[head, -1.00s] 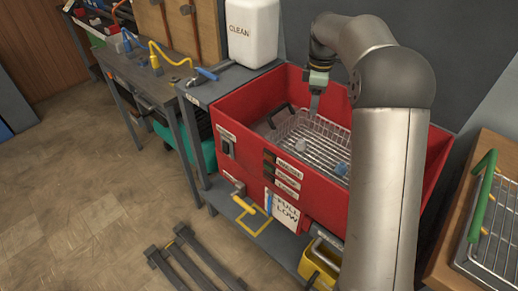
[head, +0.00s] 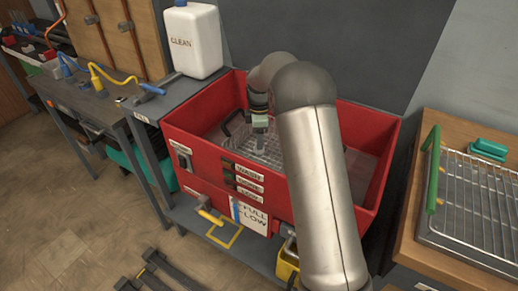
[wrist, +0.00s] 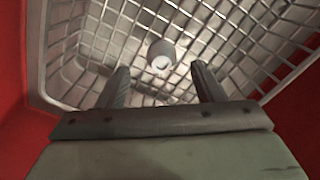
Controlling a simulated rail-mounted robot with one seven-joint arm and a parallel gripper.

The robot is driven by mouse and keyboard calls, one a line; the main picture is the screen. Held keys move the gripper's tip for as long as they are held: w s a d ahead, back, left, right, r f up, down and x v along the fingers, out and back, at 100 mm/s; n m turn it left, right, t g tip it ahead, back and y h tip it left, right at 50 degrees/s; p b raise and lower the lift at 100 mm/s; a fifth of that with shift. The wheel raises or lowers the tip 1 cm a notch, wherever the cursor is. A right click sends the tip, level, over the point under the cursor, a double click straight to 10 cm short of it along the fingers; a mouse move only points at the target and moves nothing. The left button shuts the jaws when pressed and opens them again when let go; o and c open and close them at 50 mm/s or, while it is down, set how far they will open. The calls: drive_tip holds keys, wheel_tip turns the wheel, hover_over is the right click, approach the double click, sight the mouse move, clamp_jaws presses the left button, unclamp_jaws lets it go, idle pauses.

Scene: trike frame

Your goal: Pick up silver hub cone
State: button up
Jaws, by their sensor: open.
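The silver hub cone (wrist: 161,56) shows in the wrist view as a small grey round part with a bright ring-shaped end. It sits in the wire basket (wrist: 60,50). My gripper (wrist: 163,82) is open, its two fingers apart and empty. The cone appears ahead of the fingertips, roughly centred between them, and apart from them. In the head view my gripper (head: 260,138) points down into the basket (head: 240,140) inside the red wash tank (head: 185,125). I cannot make out the cone in the head view.
The tank's red walls surround the basket closely. My arm covers the tank's middle right. A white CLEAN jug (head: 193,42) stands on the bench at left. A wire rack tray (head: 480,210) with a green handle lies on the wooden bench at right.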

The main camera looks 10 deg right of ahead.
wheel_tip(320, 180, down, 4)
drive_tip(key=shift+s+a+f, duration=0.1)
drive_tip(key=shift+f, duration=0.05)
drive_tip(key=c, duration=1.1)
